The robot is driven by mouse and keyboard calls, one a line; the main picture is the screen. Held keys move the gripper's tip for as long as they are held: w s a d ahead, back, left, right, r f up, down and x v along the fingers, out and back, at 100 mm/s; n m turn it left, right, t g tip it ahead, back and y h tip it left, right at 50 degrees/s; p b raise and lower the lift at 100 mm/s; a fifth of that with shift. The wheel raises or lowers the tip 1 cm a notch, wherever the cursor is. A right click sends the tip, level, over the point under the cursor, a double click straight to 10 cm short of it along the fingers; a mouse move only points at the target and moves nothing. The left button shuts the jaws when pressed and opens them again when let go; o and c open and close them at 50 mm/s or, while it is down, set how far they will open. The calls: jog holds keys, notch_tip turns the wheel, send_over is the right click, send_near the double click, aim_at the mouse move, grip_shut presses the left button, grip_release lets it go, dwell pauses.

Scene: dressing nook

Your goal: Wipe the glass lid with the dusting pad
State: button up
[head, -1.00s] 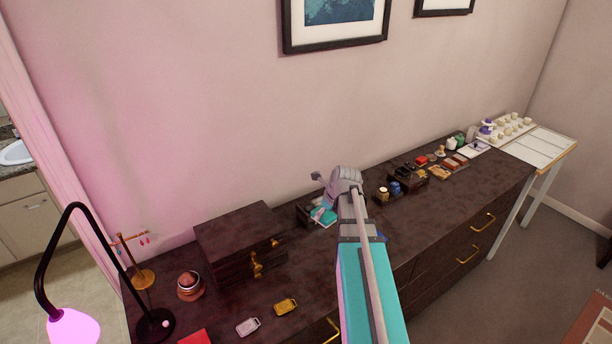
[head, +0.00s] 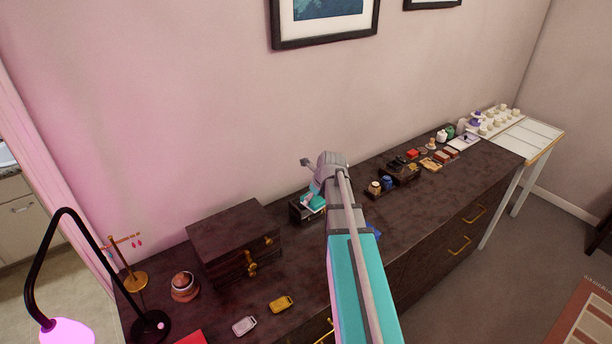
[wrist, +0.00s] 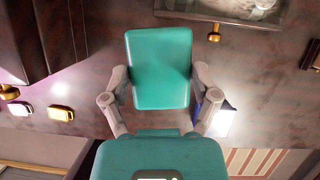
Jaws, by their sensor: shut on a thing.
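My gripper (wrist: 160,85) is shut on the teal dusting pad (wrist: 160,65), a flat rounded rectangle between its two grey fingers. In the head view the pad (head: 314,202) shows at the end of my arm, by a small dark box (head: 297,211) on the dresser. In the wrist view, a dark-framed lid with a shiny, glass-like surface (wrist: 240,9) is at the top edge, partly cut off, with a gold knob at its front. The pad appears below it in that view. I cannot tell whether they touch.
A dark chest (head: 232,240) stands left of the small box on the dresser (head: 400,220). A gold tag (head: 281,304) and a silver tag (head: 244,326) lie in front. A black lamp (head: 75,230) is at far left.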

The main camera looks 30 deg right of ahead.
jog(key=w+d+r+m+p, duration=0.1)
jog(key=w+d, duration=0.2)
jog(key=w, duration=0.6)
jog(key=shift+w+r+m+h, duration=0.3)
jog(key=shift+w+r+m, duration=0.05)
jog(key=shift+m, duration=0.05)
jog(key=shift+f, duration=0.1)
